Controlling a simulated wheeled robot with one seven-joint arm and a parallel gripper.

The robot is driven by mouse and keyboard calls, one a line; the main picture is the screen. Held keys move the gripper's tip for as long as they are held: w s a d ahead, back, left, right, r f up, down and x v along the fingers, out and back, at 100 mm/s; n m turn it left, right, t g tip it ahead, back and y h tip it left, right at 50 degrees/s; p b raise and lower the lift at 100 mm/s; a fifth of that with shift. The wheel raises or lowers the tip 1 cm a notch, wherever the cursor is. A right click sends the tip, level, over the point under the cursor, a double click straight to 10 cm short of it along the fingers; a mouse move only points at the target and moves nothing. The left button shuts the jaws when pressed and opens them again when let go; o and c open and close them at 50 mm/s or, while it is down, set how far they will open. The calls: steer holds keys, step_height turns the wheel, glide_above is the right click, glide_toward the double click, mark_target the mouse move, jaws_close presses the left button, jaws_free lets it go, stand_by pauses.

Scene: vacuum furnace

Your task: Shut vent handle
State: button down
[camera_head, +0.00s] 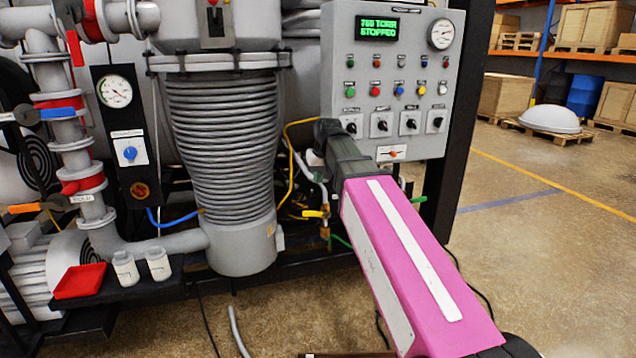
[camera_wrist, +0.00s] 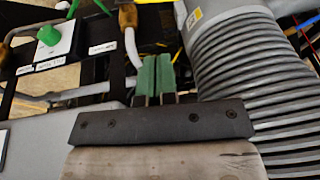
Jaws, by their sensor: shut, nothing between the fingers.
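My gripper (camera_wrist: 157,66) shows in the wrist view with its two green fingers close together, shut and empty. In the head view my arm reaches in below the control panel and hides its own tip. A small yellow lever (camera_head: 313,213) sits on a brass valve under the panel, just left of my arm. I cannot tell from the labels which handle is the vent handle. In the wrist view a brass fitting (camera_wrist: 128,16) with a pale hose (camera_wrist: 132,48) lies just left of and beyond the fingertips.
The ribbed grey column (camera_head: 222,130) stands left of my arm; its ribs (camera_wrist: 255,70) are close at right in the wrist view. A green knob (camera_wrist: 48,35) shows at upper left there. The control panel (camera_head: 345,65) overhangs my arm. Open floor (camera_head: 560,230) lies right.

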glide_above(317, 214)
steer(key=a, duration=0.2)
step_height(317, 214, down, 10)
steer(key=f, duration=0.1)
steer(key=shift+s+f, duration=0.3)
steer(key=shift+f, duration=0.05)
steer(key=shift+s+a+f+t+h, duration=0.1)
steer(key=shift+a+f+t+h, duration=0.05)
steer(key=shift+a+f+h, duration=0.3)
steer(key=shift+s+a+f+t+h, duration=0.15)
steer(key=shift+f+h, duration=0.1)
steer(key=shift+f, duration=0.25)
steer(key=shift+w+r, duration=0.1)
steer(key=shift+r, duration=0.7)
steer(key=shift+r, duration=0.1)
